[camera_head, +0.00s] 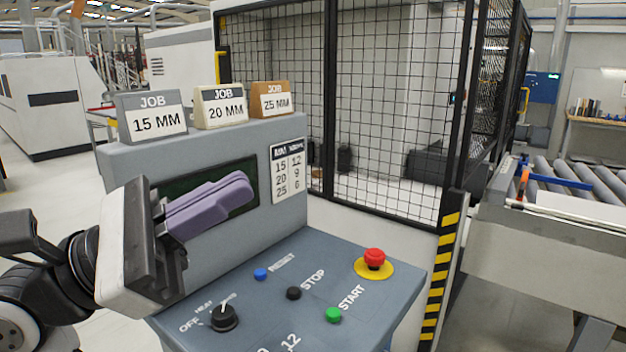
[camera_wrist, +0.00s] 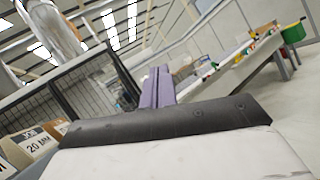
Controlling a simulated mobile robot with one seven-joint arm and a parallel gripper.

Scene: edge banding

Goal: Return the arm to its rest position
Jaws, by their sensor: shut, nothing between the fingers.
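My gripper (camera_head: 247,184) is in the left half of the head view, its purple fingers pressed together with nothing between them. They point to the right and slightly up, in front of the panel's dark screen (camera_head: 185,183) and hiding part of it. The fingers also show in the wrist view (camera_wrist: 158,88), side by side beyond the dark edge of the gripper body. My arm comes in from the lower left of the head view. The gripper looks clear of the sloped control desk (camera_head: 330,268), though its exact distance from the screen is hard to tell.
The desk carries a red emergency button (camera_head: 374,258), a green start button (camera_head: 334,315), a black stop button (camera_head: 293,293), a blue button (camera_head: 261,274) and a rotary knob (camera_head: 224,317). Job signs (camera_head: 152,117) stand on the panel top. A mesh fence (camera_head: 390,100) stands behind.

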